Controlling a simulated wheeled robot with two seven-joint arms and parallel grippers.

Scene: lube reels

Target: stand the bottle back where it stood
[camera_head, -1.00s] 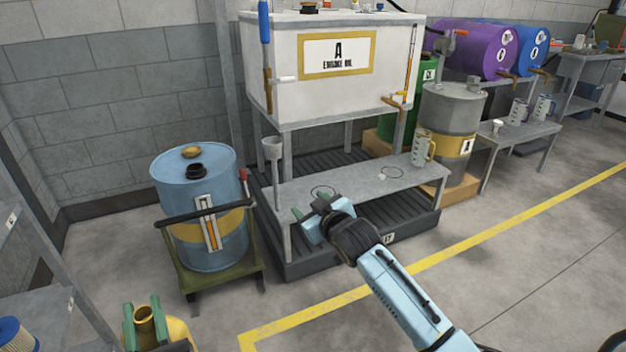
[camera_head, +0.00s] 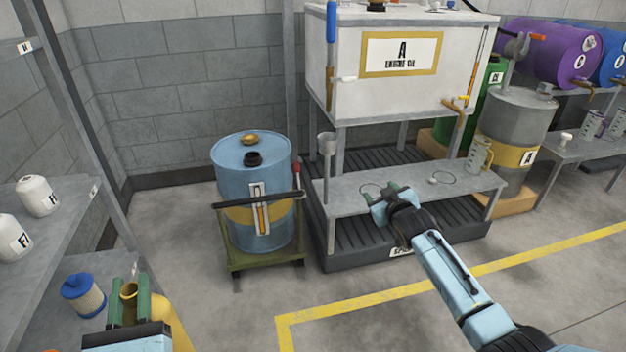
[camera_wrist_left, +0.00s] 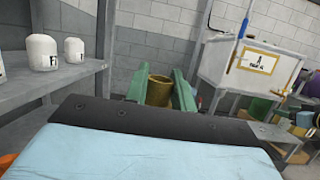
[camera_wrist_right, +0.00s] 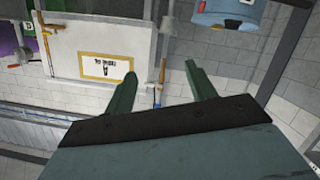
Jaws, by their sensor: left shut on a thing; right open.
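My left gripper (camera_head: 129,290) is shut on the neck of a yellow bottle (camera_head: 172,318) at the lower left of the head view. The bottle's open mouth faces up between the green fingers, and its lower part is cut off or hidden. In the left wrist view the bottle's neck (camera_wrist_left: 159,90) sits between the fingers. My right gripper (camera_head: 381,191) is open and empty, in front of or over the grey bench (camera_head: 345,195) under the tank; the exact gap is unclear. Its spread fingers also show in the right wrist view (camera_wrist_right: 160,88).
A grey shelf rack (camera_head: 45,232) stands at left with white bottles (camera_head: 37,196) above and a blue-topped filter (camera_head: 83,296) below. A blue drum (camera_head: 235,185) stands on a cart. Open floor lies between rack and drum.

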